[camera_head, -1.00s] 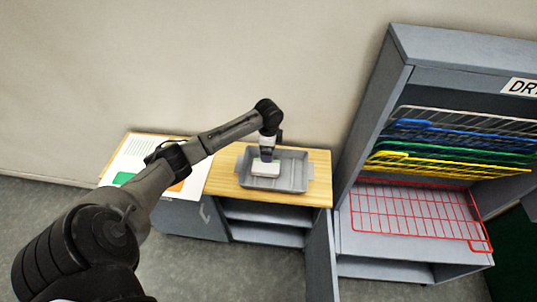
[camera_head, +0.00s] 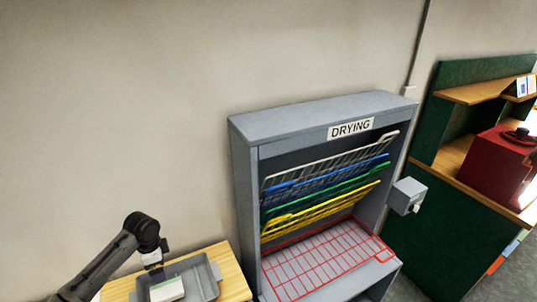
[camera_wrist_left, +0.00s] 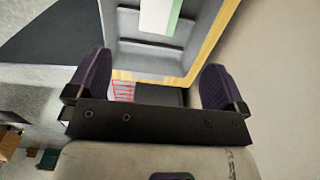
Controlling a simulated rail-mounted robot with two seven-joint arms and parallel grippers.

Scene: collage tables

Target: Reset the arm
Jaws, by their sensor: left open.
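My left arm comes in at the lower left of the head view. Its gripper (camera_head: 154,265) points down above the grey tray (camera_head: 208,279). In the left wrist view, the two purple-padded fingers of my left gripper (camera_wrist_left: 155,85) stand wide apart with nothing between them. A white block with a green edge (camera_head: 167,290) lies in the tray, and it also shows at the top of the left wrist view (camera_wrist_left: 160,14), beyond the fingers and apart from them. My right gripper is in neither view.
The tray sits on a wooden-topped table (camera_head: 233,283). To its right stands a grey drying cabinet (camera_head: 243,165) with several tilted coloured racks and a lowered red rack (camera_head: 325,262). A green unit (camera_head: 440,215) bearing a red box (camera_head: 497,165) is farther right.

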